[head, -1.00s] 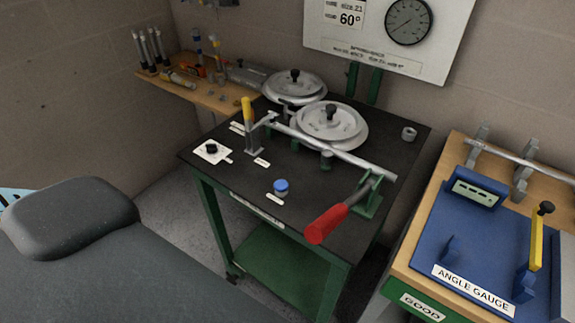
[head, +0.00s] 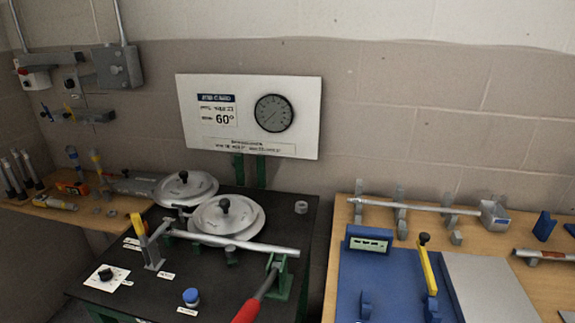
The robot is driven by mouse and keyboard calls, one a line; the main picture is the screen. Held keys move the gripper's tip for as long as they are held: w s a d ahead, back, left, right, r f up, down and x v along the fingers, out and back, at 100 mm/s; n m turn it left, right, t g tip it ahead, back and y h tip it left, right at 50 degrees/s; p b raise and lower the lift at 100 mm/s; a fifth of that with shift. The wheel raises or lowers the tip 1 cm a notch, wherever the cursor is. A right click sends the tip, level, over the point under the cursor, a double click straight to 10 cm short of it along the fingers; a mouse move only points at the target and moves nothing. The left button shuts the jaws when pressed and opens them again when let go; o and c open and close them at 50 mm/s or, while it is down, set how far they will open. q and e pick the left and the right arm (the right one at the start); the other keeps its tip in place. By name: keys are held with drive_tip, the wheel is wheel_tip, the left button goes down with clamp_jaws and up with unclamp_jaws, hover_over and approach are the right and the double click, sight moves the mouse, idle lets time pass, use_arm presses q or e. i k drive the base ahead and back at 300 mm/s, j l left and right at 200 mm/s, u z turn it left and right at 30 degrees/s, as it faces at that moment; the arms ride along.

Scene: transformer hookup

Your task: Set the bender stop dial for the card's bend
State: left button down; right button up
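The bender (head: 225,216) stands on a black-topped green cart, with two round silver dies. Its stop dial appears to be the small black knob (head: 105,273) on a white plate at the cart's front left; its setting is too small to read. The card (head: 217,112) on the white wall board reads 60° for the bend; its smaller print is blurred. A metal tube (head: 235,243) lies across the bender beside the front die. A red-handled lever (head: 250,307) is at the front. Neither of my grippers shows.
A blue button (head: 191,296) is on the cart's front. A round gauge (head: 273,113) is on the board. At right a wooden bench holds the blue angle gauge (head: 368,243) and a racked tube. A shelf with tools (head: 60,203) is at left.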

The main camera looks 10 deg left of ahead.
sight(105, 276)
drive_tip(key=u, duration=1.5)
